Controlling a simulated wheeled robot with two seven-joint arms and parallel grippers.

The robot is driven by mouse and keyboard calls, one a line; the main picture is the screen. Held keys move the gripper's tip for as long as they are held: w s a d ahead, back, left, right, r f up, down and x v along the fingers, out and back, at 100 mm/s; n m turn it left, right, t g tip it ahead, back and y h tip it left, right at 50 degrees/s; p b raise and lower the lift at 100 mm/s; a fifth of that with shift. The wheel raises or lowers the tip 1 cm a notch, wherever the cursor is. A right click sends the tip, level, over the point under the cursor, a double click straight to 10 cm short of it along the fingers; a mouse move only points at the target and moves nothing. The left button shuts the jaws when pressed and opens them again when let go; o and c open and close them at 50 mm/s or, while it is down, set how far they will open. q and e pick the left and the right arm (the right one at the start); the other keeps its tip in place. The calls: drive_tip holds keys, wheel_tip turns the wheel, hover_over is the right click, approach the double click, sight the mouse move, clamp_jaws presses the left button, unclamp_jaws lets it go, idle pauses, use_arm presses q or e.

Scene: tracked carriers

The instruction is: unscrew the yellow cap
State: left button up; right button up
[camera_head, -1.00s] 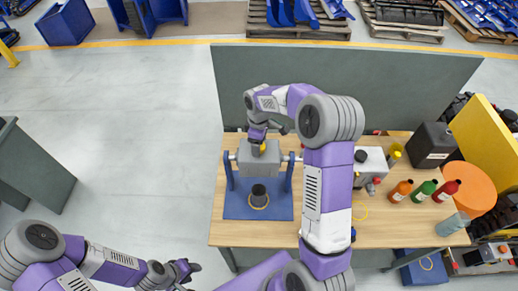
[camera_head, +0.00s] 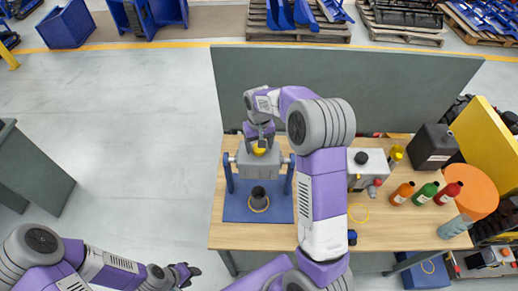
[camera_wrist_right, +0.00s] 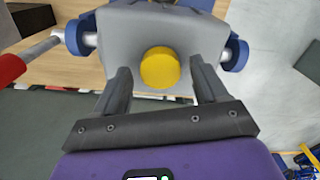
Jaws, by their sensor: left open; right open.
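The yellow cap (camera_head: 259,149) is on top of a grey box (camera_head: 262,168) held between two blue uprights on a blue base. It also shows in the right wrist view (camera_wrist_right: 160,68), on the face of the grey box (camera_wrist_right: 200,35). My right gripper (camera_head: 260,142) is at the cap. In the wrist view the right gripper's two fingers (camera_wrist_right: 160,82) are apart, one on each side of the cap, with gaps to it. My left gripper (camera_head: 190,270) is open and empty over the floor at the lower left, away from the bench.
A dark cup (camera_head: 258,196) stands inside a yellow ring on the blue base (camera_head: 235,212). To the right on the wooden bench (camera_head: 390,232) are a grey box with a dark knob (camera_head: 368,165), several bottles and a black canister (camera_head: 432,147). A grey panel (camera_head: 300,85) stands behind.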

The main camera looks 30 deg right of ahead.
drive_tip(key=m, duration=0.5)
drive_tip(key=shift+p, duration=0.3)
drive_tip(key=m, duration=0.4)
drive_tip(key=shift+m+p, duration=0.3)
drive_tip(key=shift+p, duration=0.05)
drive_tip(key=c, duration=0.8)
drive_tip(key=n, duration=0.3)
drive_tip(key=shift+n, duration=0.3)
drive_tip(key=shift+c, duration=0.2)
drive_tip(key=n, duration=0.4)
drive_tip(key=shift+n, duration=1.1)
